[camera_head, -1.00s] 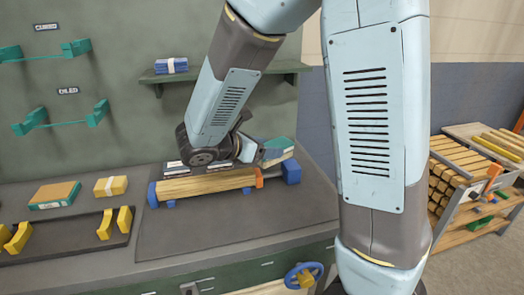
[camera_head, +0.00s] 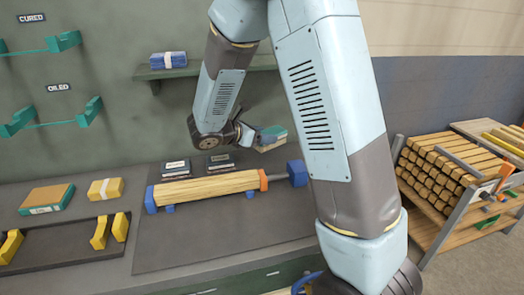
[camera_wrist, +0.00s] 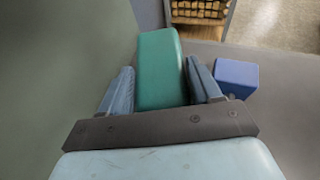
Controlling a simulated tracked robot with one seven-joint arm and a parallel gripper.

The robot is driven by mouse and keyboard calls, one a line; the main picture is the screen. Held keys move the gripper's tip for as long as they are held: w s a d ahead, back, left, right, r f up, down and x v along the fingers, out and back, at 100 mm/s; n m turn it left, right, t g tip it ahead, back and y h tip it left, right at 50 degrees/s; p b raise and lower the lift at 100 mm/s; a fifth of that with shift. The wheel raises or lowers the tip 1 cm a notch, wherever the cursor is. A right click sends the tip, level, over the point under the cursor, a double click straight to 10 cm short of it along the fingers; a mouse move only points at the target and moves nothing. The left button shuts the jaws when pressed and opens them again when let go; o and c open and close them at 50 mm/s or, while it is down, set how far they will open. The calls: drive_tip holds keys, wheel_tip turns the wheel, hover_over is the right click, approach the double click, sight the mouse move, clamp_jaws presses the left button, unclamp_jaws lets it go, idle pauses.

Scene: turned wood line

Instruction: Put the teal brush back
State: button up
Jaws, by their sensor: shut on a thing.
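The teal brush (camera_head: 273,133) has a teal top and a pale tan underside in the head view. My gripper (camera_head: 258,139) is shut on it and holds it above the back of the workbench, behind the turned wood piece (camera_head: 205,187). In the wrist view the teal brush (camera_wrist: 161,65) lies between the two fingers of my gripper (camera_wrist: 159,80), its long side pointing away from the palm. Its underside is hidden there. Two dark labelled pads (camera_head: 176,169) lie on the bench behind the wood.
The wood rests on blue supports, with a blue end block (camera_head: 297,173) at right. A wall shelf (camera_head: 205,69) carries a blue bundle (camera_head: 168,60). A brown-and-teal block (camera_head: 47,198) and a yellow block (camera_head: 104,189) lie at left. A timber rack (camera_head: 455,185) stands right.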

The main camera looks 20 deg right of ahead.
drive_tip(key=w+f, duration=0.2)
drive_tip(key=f, duration=0.1)
drive_tip(key=w+d+f, duration=0.1)
drive_tip(key=w+f, duration=0.1)
drive_tip(key=shift+f, duration=0.1)
wheel_tip(320, 180, down, 3)
drive_tip(key=shift+w+f, duration=0.1)
drive_tip(key=shift+f, duration=0.05)
drive_tip(key=o, duration=1.2)
